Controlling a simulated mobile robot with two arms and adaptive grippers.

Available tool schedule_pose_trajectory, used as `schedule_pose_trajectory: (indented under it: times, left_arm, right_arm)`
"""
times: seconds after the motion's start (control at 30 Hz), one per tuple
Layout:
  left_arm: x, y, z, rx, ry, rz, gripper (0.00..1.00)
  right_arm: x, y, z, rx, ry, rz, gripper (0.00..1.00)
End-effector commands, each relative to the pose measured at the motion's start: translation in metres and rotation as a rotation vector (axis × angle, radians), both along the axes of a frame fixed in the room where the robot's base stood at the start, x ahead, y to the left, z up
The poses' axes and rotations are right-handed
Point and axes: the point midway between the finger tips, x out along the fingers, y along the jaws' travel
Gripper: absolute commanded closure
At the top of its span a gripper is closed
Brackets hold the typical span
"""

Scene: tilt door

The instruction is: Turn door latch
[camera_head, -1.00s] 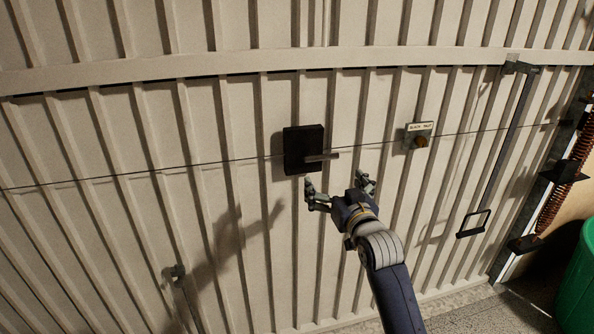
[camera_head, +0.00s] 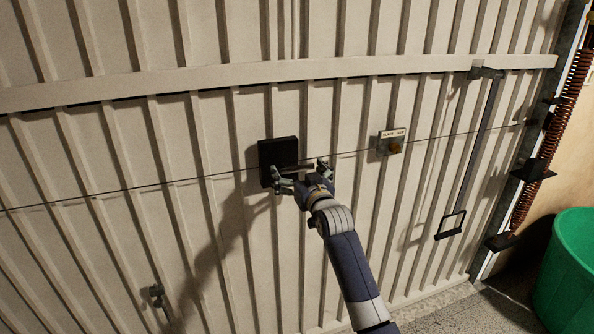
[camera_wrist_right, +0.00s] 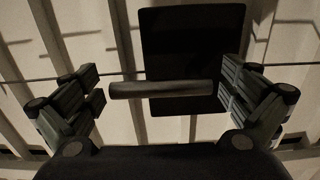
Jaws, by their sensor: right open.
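The door latch is a black square plate (camera_head: 278,155) on the ribbed cream door (camera_head: 220,130). In the right wrist view the plate (camera_wrist_right: 194,45) stands upright, with a dark horizontal handle (camera_wrist_right: 163,89) across its lower part. My right gripper (camera_head: 298,173) is at the latch, in front of the plate's lower right. In the right wrist view my right gripper (camera_wrist_right: 162,97) is open, with one finger beyond each end of the handle. Neither finger clearly touches it. In the head view the fingers largely hide the handle. My left gripper is not in view.
A small labelled box with a brown knob (camera_head: 393,142) is right of the latch. A long bar with a looped lower end (camera_head: 452,223) hangs further right. A coiled spring (camera_head: 548,130) and a green bin (camera_head: 571,268) are at the right edge.

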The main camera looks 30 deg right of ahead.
Motion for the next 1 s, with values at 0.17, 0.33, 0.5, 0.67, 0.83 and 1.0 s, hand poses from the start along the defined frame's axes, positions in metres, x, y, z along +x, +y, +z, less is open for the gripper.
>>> schedule_pose_trajectory:
  times: [0.17,0.33,0.5,0.67,0.83,1.0]
  left_arm:
    - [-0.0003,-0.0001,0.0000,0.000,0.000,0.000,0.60]
    - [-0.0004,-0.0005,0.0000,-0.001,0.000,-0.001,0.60]
    - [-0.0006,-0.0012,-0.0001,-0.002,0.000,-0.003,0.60]
    - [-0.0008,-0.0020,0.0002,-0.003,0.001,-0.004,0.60]
    - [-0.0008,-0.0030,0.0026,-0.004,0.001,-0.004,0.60]
    - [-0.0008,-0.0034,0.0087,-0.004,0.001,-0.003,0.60]
  right_arm:
    - [0.0011,-0.0002,-0.0004,0.000,0.001,0.000,0.00]
    - [0.0009,0.0000,-0.0005,0.000,0.001,0.000,0.16]
    - [0.0008,0.0000,-0.0005,0.000,0.001,0.000,0.54]
    - [0.0008,0.0000,-0.0005,0.002,0.001,0.000,0.63]
    - [0.0009,0.0003,-0.0010,0.027,-0.004,0.000,0.63]
    - [0.0013,0.0013,-0.0027,0.101,-0.022,0.001,0.63]
